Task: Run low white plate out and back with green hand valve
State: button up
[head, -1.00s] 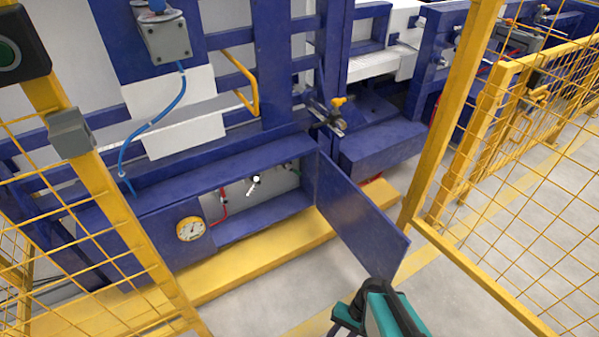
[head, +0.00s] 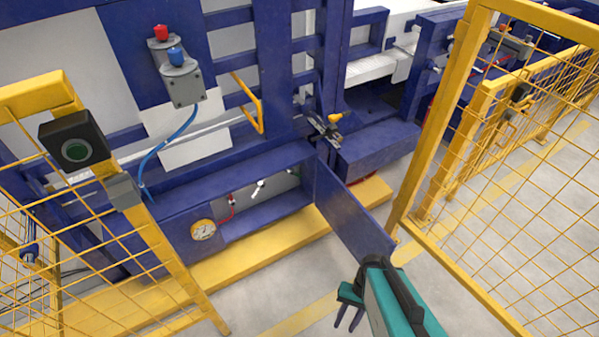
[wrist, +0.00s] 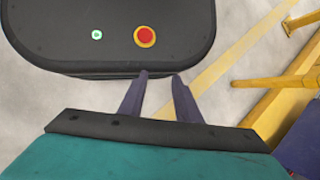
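A low white plate (head: 196,146) hangs upright on the blue machine frame in the head view, behind a blue hose and above the open cabinet (head: 270,213). Inside the cabinet are a red-handled valve (head: 232,201) and a white-tipped lever (head: 258,188). A small fitting sits at the cabinet's right end, too small for me to confirm as the green hand valve. My gripper (head: 348,324) is at the bottom of the head view, in front of the cabinet door and well away from the cabinet. In the wrist view its two fingers (wrist: 160,76) are apart with nothing between them.
The blue cabinet door (head: 350,208) stands open toward me. A yellow floor-level beam (head: 250,252) runs below the cabinet. Grey floor lies between.

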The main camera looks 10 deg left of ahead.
jog(key=d+r+h+p, duration=0.1)
jog(key=d+r+p, duration=0.1)
jog(key=r+p, duration=0.7)
jog(key=s+d+r+n+h+p, duration=0.1)
jog(key=d+r+p, duration=0.2)
jog(key=r+p, duration=0.7)
jog(key=shift+s+d+h, duration=0.15)
jog(key=shift+d+h, duration=0.15)
jog(key=shift+d, duration=0.05)
